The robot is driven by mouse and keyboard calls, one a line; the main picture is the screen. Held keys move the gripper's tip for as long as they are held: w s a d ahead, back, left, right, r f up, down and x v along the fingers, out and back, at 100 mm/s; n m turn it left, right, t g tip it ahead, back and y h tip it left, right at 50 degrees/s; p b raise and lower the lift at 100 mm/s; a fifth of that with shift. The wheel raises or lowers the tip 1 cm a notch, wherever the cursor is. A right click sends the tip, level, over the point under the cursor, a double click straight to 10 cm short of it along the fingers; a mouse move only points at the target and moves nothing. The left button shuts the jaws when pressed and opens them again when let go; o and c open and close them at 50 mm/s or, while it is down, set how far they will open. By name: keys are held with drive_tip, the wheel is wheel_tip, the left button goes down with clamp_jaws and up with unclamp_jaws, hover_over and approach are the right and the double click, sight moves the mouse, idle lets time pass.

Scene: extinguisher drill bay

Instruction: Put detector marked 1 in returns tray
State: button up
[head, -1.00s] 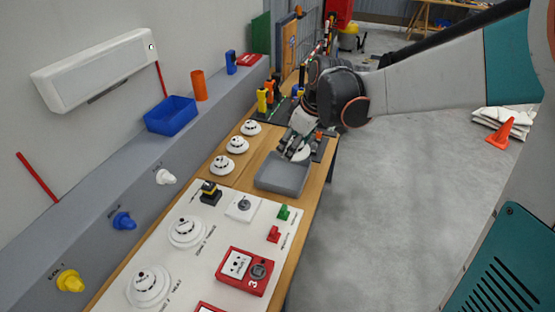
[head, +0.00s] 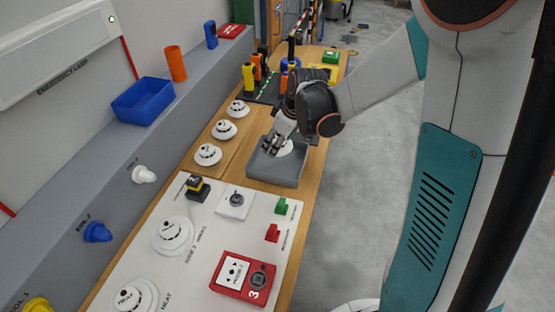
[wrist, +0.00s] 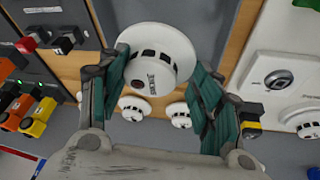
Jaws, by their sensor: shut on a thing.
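My gripper (head: 272,145) is shut on a round white detector (head: 286,149), over the grey returns tray (head: 272,178). In the wrist view the detector (wrist: 152,62) sits between the two green-padded fingers (wrist: 158,85). It has dark slots around its side and a small dark label that I cannot read clearly. The tray's grey floor shows behind it in the wrist view. I cannot tell whether the detector touches the tray floor. Part of it is hidden by the fingers in the head view.
Several white detectors (head: 224,130) stand in a row left of the tray. A white panel (head: 205,270) with detectors, switches and a red call point (head: 243,277) lies nearer. Coloured-handled tools (head: 250,78) stand behind. A blue bin (head: 143,103) sits on the ledge.

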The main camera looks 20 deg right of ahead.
sight(280, 151)
wheel_tip(280, 151, down, 7)
drive_tip(key=shift+r+b, duration=0.1)
drive_tip(key=shift+b, duration=0.8)
drive_tip(key=o, duration=1.8)
drive_tip(key=shift+c, duration=0.2)
